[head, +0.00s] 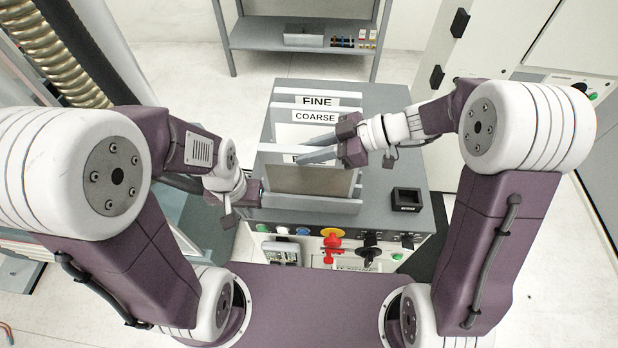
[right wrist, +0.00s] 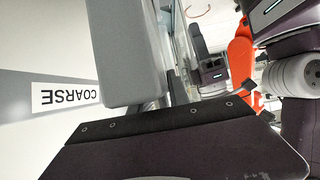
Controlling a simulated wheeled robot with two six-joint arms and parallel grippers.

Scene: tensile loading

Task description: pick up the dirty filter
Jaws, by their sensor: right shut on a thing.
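The dirty filter (head: 312,180) is a flat brownish-grey panel standing upright in the front slot of the grey rack on the cabinet top. My right gripper (head: 318,156) is shut on its top edge. The fingers cover most of a label behind that edge. In the right wrist view a grey finger (right wrist: 125,55) shows large, but the filter's gripped edge is hard to make out. My left gripper (head: 254,194) is beside the rack's left end, low and apart from the filter; its jaws are too small to read.
Panels labelled FINE (head: 317,101) and COARSE (head: 315,117) stand behind in the rack. A small black box (head: 406,199) sits right of the rack. Knobs and a red valve handle (head: 331,248) are on the cabinet front. A grey shelf (head: 300,36) stands at the back.

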